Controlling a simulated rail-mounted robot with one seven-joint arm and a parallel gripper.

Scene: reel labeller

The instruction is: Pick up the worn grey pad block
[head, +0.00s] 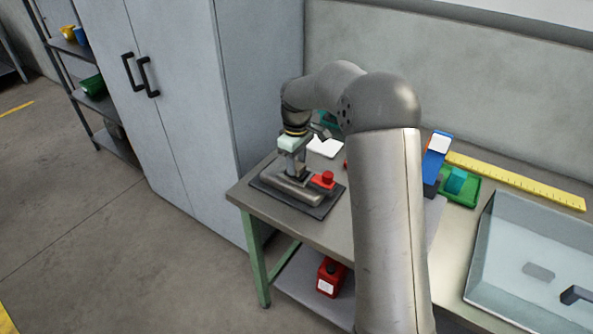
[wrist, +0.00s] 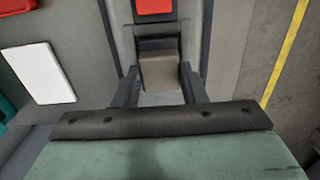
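A worn grey-brown pad block (wrist: 160,72) shows in the wrist view, between my fingertips and against a dark holder (wrist: 157,44). My gripper (wrist: 160,80) points down with one finger on each side of the block. I see no clear gap at either fingertip, but I cannot tell whether the fingers press on it. In the head view my gripper (head: 297,172) is low over a grey fixture (head: 303,196) on the bench. The block is hard to make out there.
A red part (head: 323,180) sits on the fixture beside my gripper. A white card (head: 325,147) lies behind. To the right are a blue-and-orange stand (head: 436,160), a green tray (head: 472,198), a yellow ruler (head: 520,182) and a wide metal tray (head: 485,235). A grey cabinet (head: 185,110) stands at the left.

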